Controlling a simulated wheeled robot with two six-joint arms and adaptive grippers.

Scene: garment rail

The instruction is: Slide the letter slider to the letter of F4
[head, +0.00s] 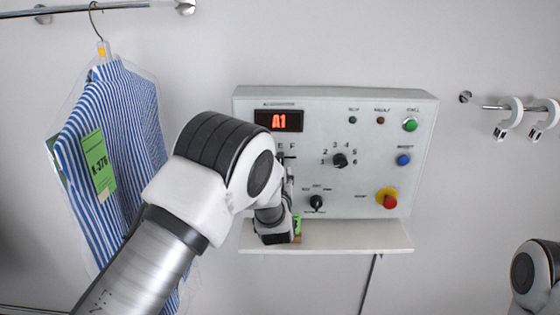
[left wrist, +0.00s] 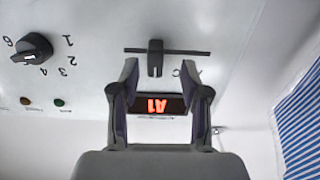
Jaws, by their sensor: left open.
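The control panel (head: 345,110) on the wall has a red display (head: 279,121) reading A1. In the left wrist view, which is upside down, the slider's dark knob (left wrist: 155,58) sits on a thin black slot (left wrist: 190,52), off the slot's middle toward the picture's left. My left gripper (left wrist: 160,70) is open, one finger on each side of the knob's lower part; contact is not clear. One letter, perhaps C, shows beside the knob; others are hidden. In the head view my left arm covers the slider, and only E and F show above it. My right gripper is out of view.
A number dial (head: 340,160), a lower black knob (head: 316,202), green (head: 410,125) and blue (head: 404,160) buttons and a red stop button (head: 390,201) are on the panel. A shelf (head: 350,237) juts out below. A bagged striped shirt (head: 125,120) hangs at left.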

